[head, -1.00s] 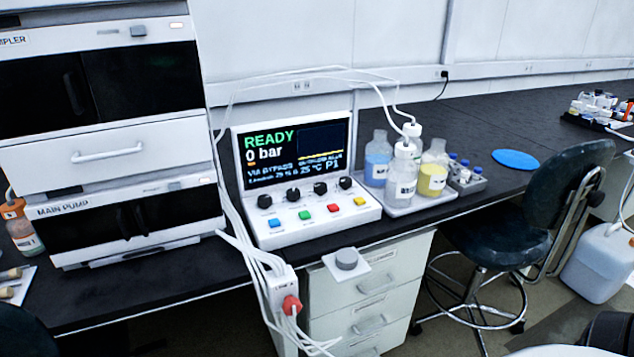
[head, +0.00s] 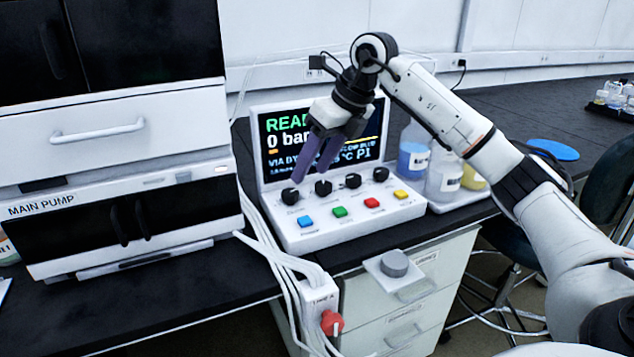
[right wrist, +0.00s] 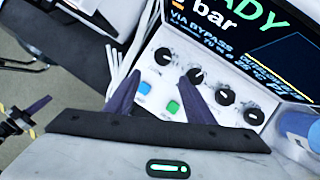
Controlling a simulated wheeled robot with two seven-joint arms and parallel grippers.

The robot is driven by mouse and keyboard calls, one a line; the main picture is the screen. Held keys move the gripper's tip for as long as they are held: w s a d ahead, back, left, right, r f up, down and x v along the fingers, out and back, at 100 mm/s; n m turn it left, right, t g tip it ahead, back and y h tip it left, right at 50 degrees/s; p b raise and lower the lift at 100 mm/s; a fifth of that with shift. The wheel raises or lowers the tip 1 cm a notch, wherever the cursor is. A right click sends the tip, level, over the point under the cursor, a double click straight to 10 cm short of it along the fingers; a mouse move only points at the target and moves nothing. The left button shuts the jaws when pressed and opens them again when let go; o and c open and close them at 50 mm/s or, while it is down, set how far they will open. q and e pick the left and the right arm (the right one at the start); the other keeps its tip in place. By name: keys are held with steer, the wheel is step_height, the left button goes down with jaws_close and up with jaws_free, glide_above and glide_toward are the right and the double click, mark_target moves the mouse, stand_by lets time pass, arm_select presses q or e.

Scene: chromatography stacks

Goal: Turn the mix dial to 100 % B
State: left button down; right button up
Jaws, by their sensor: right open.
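The white control unit (head: 350,222) has a row of black dials below its screen (head: 283,150): first (head: 290,196), second (head: 323,187), third (head: 353,180) and fourth (head: 380,174) from the left. Their labels are too small to read, so I cannot tell which is the mix dial. My right gripper (head: 309,175) is open and empty, its purple fingers pointing down at the two leftmost dials. In the right wrist view, the first dial (right wrist: 162,56) shows beyond the gap between the fingers; the right fingertip is near the second dial (right wrist: 196,75). Contact is unclear.
Blue (head: 306,221), green (head: 339,212), red (head: 371,203) and yellow (head: 401,194) buttons sit below the dials. Bottles (head: 445,177) stand right of the unit, behind my arm. White tubes (head: 265,235) run along its left. Purple and black parts, apparently my left gripper, show at the wrist view's left edge.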

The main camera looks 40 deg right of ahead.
steer(key=m+h, duration=0.1)
steer(key=h, duration=0.1)
glide_toward(325, 185)
steer(key=r, duration=0.2)
steer(key=x, duration=0.3)
steer(key=b+x, duration=0.1)
steer(key=x, duration=0.1)
steer(key=b+x, duration=0.1)
steer(key=x, duration=0.2)
steer(key=shift+s+f, duration=0.25)
steer(key=shift+f, duration=0.25)
steer(key=shift+w+f, duration=0.15)
steer(key=shift+f, duration=0.15)
steer(key=shift+w+f, duration=0.15)
steer(key=shift+f, duration=0.05)
arm_select(q)
steer(key=shift+w+d+f, duration=0.15)
steer(key=shift+w+f, duration=0.05)
steer(key=shift+f, duration=0.35)
arm_select(e)
steer(key=c, duration=1.1)
steer(key=shift+o, duration=0.2)
